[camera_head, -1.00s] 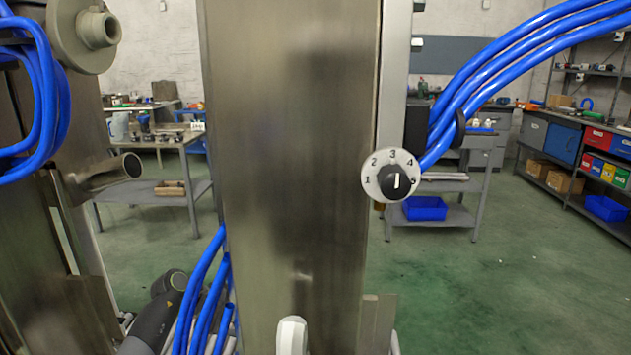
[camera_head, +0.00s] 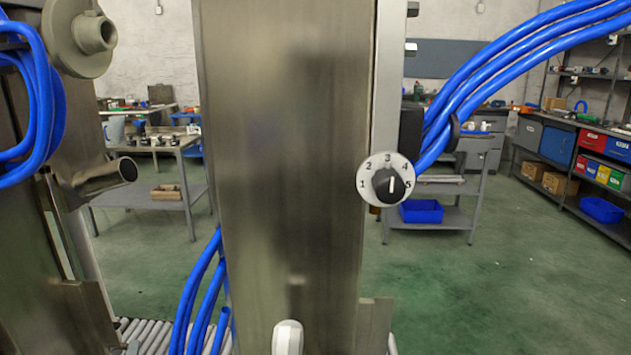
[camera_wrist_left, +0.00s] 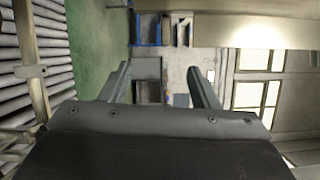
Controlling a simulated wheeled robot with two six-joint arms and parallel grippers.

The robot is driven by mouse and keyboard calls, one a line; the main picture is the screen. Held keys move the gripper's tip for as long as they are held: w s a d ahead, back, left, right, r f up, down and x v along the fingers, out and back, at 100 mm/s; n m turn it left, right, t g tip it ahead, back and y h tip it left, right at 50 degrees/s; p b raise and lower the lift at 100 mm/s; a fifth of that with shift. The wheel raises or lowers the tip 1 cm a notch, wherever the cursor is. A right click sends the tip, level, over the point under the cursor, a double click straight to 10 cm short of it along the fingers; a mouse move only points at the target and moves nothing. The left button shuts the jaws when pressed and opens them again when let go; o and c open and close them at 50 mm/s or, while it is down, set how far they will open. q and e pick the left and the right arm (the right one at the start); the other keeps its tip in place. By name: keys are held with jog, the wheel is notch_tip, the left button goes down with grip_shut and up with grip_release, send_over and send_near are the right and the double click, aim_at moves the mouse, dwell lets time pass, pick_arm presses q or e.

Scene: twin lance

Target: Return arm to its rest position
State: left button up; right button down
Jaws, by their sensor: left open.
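My left gripper (camera_wrist_left: 160,85) shows in the left wrist view, its two fingers apart with nothing between them. Beyond the fingers lie a pale wall and part of the room, seen turned on its side. No gripper shows in the head view. My right gripper is in neither view.
A tall metal column (camera_head: 285,150) fills the middle of the head view, with a numbered dial (camera_head: 388,180) on its right side. Blue hoses (camera_head: 500,75) arch at the right. A metal pipe end (camera_head: 110,180) juts out at left. Rollers (camera_head: 150,335) lie low. Green floor (camera_head: 500,290) is open at right.

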pick_arm(q)
jog(key=s+d+f+n+g+h, duration=0.15)
jog(key=s+f+n+g, duration=0.3)
jog(key=s, duration=0.55)
jog(key=s+d+f+n+g+h, duration=0.1)
jog(key=s+d+f+n+g, duration=0.15)
jog(key=s+n+g, duration=0.6)
jog(key=s+d+f+n+g+h, duration=0.1)
jog(key=s+f+n+h, duration=0.3)
jog(key=s, duration=0.8)
jog(key=s+f+g+y, duration=0.1)
jog(key=s+f, duration=0.2)
jog(key=f, duration=1.2)
jog(key=s+f+g, duration=0.1)
jog(key=s+f, duration=0.2)
jog(key=f, duration=1.3)
jog(key=s+r+m+p, duration=0.1)
jog(key=s+r+p, duration=0.3)
jog(key=s+p, duration=0.5)
jog(key=p, duration=0.5)
jog(key=shift+a+r+p, duration=0.2)
jog(key=shift+r+p, duration=0.05)
jog(key=shift+p, duration=0.1)
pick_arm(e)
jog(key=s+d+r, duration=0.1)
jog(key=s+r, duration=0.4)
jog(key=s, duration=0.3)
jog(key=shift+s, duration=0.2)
pick_arm(q)
jog(key=shift+y, duration=0.25)
